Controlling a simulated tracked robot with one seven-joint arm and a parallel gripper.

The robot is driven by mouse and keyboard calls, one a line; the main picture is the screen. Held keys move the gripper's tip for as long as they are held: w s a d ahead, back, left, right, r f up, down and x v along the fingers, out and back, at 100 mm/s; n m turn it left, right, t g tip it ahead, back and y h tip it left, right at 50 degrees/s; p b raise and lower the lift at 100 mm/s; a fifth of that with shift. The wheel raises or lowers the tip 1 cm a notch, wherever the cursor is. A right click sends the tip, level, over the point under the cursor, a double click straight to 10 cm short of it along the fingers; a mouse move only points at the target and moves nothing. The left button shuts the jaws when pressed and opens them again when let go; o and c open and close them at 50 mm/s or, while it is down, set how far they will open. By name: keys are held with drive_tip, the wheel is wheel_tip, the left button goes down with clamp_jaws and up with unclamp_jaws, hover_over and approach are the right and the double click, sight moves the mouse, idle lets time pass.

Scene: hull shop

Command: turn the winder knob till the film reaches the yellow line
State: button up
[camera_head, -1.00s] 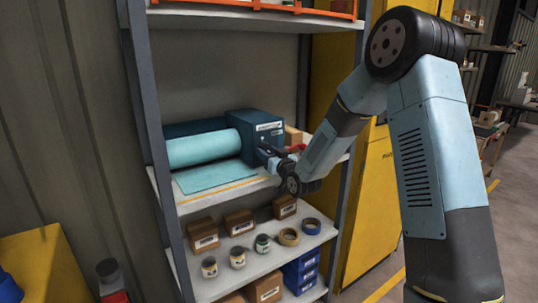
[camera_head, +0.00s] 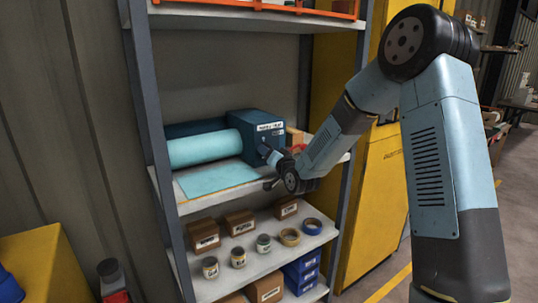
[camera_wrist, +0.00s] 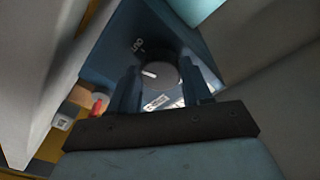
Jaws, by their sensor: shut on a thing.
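A teal film sheet (camera_head: 215,178) runs from its roll (camera_head: 200,149) out over the white shelf. Its front edge lies at or very near the yellow line (camera_head: 236,189); I cannot tell if it exactly meets it. The blue winder box (camera_head: 258,131) stands right of the roll. In the wrist view, the round grey knob (camera_wrist: 158,76) with a white pointer mark sits between the fingers of my gripper (camera_wrist: 159,82), beside the letters "OUT". My gripper (camera_head: 271,157) is shut on the knob; in the head view the arm hides the knob.
A shelf post (camera_head: 350,150) stands close right of my forearm. A yellow cabinet (camera_head: 378,205) is behind.

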drive_tip(key=shift+d+f, duration=0.1)
drive_tip(key=shift+f, duration=0.05)
drive_tip(key=o, duration=1.1)
drive_tip(key=shift+c, duration=0.2)
drive_tip(key=v, duration=1.3)
drive_tip(key=shift+s, duration=0.35)
drive_tip(key=shift+d, duration=0.1)
